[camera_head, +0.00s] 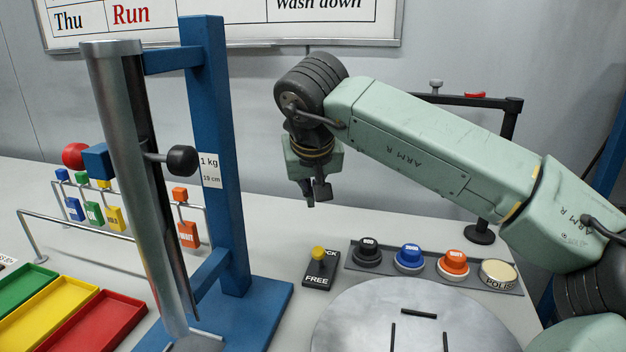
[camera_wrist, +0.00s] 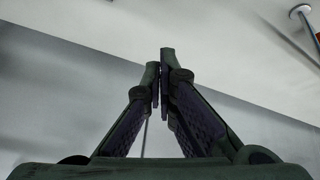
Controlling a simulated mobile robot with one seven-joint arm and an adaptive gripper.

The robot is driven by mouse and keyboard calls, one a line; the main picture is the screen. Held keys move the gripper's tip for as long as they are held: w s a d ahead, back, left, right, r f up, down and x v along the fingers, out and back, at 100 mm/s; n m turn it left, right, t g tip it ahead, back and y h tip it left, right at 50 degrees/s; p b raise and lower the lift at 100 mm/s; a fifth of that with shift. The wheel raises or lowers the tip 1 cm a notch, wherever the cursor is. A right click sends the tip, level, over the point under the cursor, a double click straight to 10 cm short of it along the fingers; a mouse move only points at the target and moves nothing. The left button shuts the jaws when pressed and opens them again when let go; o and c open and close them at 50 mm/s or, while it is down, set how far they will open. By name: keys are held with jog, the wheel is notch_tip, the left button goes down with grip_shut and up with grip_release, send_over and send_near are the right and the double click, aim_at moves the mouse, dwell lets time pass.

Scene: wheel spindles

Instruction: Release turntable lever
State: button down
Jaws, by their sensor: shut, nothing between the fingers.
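The turntable lever (camera_head: 318,256) is a small yellow-knobbed lever on a black plate (camera_head: 315,282). The plate reads FREE at its near left, and letters ending in CK show at its far right. The knob stands near the middle of the plate; I cannot tell which side it leans to. The round grey turntable (camera_head: 375,305) lies in front and to the right, with dark slots on top. My gripper (camera_head: 318,203) hangs above and behind the lever, apart from it, pointing down. In the wrist view my gripper (camera_wrist: 160,75) has its fingers together with nothing between them.
A blue stand (camera_head: 215,150) with a steel tube (camera_head: 130,160) rises to the left. A strip of buttons (camera_head: 408,258) lies right of the lever. Coloured trays (camera_head: 65,325) sit at the lower left. Bare table lies between the stand and the lever.

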jog(key=s+r+p, duration=0.2)
jog(key=s+r, duration=0.2)
jog(key=s, duration=0.5)
jog(key=s+r+p, duration=0.2)
jog(key=s+r, duration=0.1)
jog(key=s, duration=0.6)
jog(key=shift+s+a+r, duration=0.15)
jog(key=shift+a+r, duration=0.15)
jog(key=shift+r, duration=0.1)
jog(key=shift+s+f, duration=0.1)
